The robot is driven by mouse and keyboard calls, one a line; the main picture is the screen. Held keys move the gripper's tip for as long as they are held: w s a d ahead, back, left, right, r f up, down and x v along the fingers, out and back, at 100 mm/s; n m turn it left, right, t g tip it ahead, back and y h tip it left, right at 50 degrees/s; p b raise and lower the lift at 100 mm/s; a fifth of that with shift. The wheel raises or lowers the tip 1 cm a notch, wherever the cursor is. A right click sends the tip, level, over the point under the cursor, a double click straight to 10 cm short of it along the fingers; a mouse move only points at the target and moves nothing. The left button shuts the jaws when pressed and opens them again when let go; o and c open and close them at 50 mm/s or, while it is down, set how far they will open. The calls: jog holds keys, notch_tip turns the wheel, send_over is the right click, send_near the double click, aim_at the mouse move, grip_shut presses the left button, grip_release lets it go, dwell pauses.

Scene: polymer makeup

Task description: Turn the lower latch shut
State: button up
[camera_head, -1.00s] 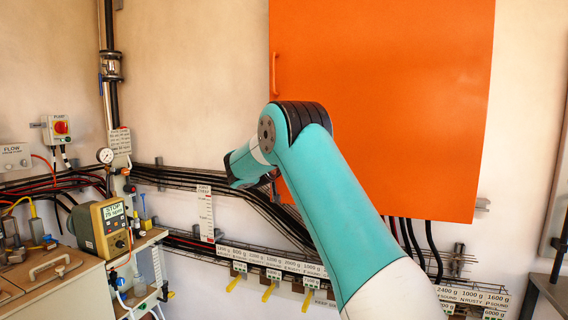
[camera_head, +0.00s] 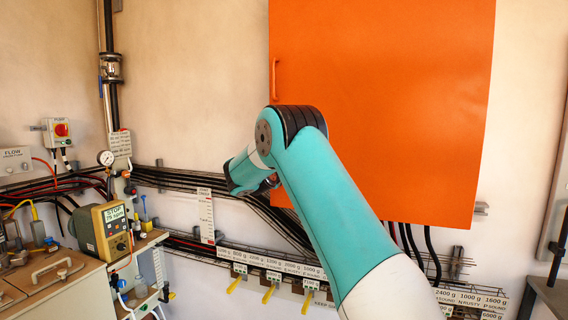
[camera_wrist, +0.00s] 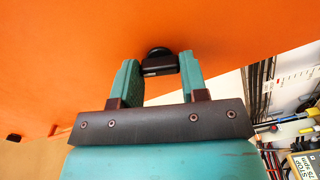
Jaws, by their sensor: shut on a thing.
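The orange cabinet (camera_head: 400,90) hangs on the wall, and its door looks closed in the head view. In the wrist view a small black latch (camera_wrist: 159,64) sits on the orange door (camera_wrist: 230,30). My gripper (camera_wrist: 160,72) has its two teal fingers on either side of the latch, shut on it. In the head view my arm hides the latch and the fingertips at the cabinet's lower left.
An orange handle (camera_head: 273,75) is on the cabinet's left edge. Black cables (camera_head: 270,215) run along the wall below. A bench with a yellow meter (camera_head: 108,228) stands at the left. Another small dark part (camera_wrist: 14,137) is at the wrist view's left.

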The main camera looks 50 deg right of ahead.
jog(key=shift+n+p, duration=1.1)
jog(key=shift+n, duration=1.1)
jog(key=o, duration=0.9)
jog(key=b+v, duration=0.7)
jog(key=v, duration=1)
jog(key=shift+s+a, duration=0.15)
jog(key=shift+a, duration=0.1)
